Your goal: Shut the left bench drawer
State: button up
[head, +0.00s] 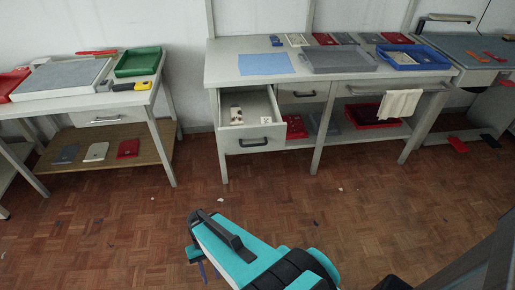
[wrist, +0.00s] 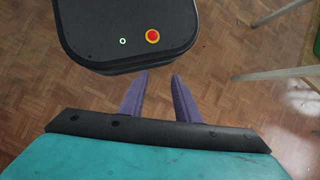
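The left bench drawer (head: 252,140) is pulled open under the grey bench (head: 218,76) in the middle of the head view. Its front faces the room and carries a dark bar handle (head: 255,143). A small pale item with dark spots (head: 236,115) lies inside it. My gripper (head: 202,270) is low in the head view, over the floor in front of the bench and apart from the drawer. In the wrist view my gripper (wrist: 160,82) shows two purple fingers with a gap and nothing between them. The drawer is not in the wrist view.
A closed drawer (head: 302,93) is right of the open one. A white cloth (head: 399,104) hangs at the bench's right. Trays stand on the shelf below. Another table (head: 108,115) with a green tray (head: 138,62) stands at left. The parquet floor (head: 120,215) in front is mostly clear.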

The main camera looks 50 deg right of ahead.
jog(key=w+d+r+m+t+y+b, duration=0.3)
jog(key=w+d+m+b, duration=0.1)
jog(key=w+d, duration=0.4)
jog(key=w+d+r+m+t+y+b, duration=0.2)
jog(key=w+d+r+m+t+b, duration=0.15)
jog(key=w+d, duration=0.4)
jog(key=m+t+b, duration=0.7)
jog(key=t+b, duration=0.2)
jog(key=t, duration=0.3)
send_near(259, 145)
jog(key=r+v, duration=0.1)
jog(key=v, duration=0.2)
jog(key=shift+w+a+f, duration=0.1)
jog(key=shift+w+f, duration=0.05)
jog(key=shift+f, duration=0.1)
jog(key=shift+w, duration=0.1)
jog(key=x, duration=0.9)
jog(key=b+x, duration=0.1)
jog(key=x, duration=0.4)
jog(key=shift+f, duration=0.3)
